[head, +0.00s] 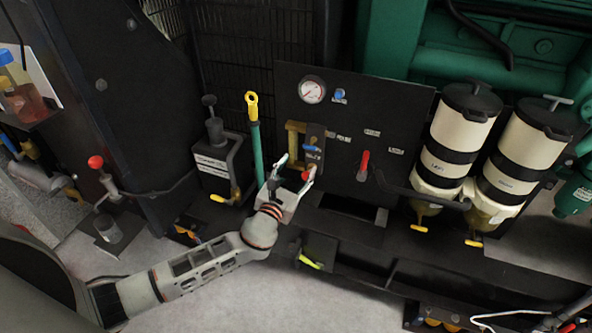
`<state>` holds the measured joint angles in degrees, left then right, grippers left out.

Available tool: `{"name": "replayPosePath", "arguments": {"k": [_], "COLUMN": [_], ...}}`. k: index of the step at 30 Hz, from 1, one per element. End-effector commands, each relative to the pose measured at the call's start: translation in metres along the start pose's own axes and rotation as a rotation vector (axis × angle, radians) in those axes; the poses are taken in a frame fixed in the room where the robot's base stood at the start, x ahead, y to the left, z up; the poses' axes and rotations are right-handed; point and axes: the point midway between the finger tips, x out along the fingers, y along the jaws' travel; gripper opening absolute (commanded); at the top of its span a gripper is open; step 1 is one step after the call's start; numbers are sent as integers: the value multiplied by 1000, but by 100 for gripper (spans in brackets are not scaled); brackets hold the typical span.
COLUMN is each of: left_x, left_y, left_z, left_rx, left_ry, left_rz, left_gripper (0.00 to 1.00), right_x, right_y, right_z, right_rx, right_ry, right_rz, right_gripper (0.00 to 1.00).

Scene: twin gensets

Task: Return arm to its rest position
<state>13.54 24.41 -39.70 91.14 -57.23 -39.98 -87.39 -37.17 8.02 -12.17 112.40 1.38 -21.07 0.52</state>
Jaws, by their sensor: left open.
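My left arm (195,268) comes in from the lower left and reaches toward the black panel (395,105). My left gripper (296,167) is open in front of the panel's lower left part, with a red knob (305,176) showing between or just behind its fingers. I cannot tell whether a finger touches the knob. The fingers hold nothing that I can see. The gripper's body hides part of the ledge behind it. My right gripper is not in view.
A green dipstick tube with a yellow loop (252,105) stands close left of the gripper. A red lever (363,165) and a gauge (312,90) are on the panel. Two cream filter canisters (459,135) stand at right. Pale floor (240,305) is open at the front.

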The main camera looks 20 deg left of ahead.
Motion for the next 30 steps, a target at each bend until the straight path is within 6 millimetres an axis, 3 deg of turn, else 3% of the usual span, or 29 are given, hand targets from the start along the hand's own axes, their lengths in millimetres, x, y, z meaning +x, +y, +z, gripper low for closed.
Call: {"name": "replayPosePath", "arguments": {"k": [17,20,23,26,30], "left_x": [-6,-12,-31,-66,-131], "left_y": [0,-4,-15,-35,-63], "left_z": [0,-8,-32,-70,-120], "left_rx": [-1,-55,-257,-623,-1258], "left_ry": [0,21,90,211,394], "left_rz": [0,-6,-16,-8,82], "left_gripper": [53,53,53,53,53], "right_x": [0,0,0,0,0], "right_y": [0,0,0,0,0], "right_z": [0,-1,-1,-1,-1], "right_rx": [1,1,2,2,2], "right_ry": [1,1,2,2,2], "right_rz": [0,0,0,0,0], "right_gripper": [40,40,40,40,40]}}
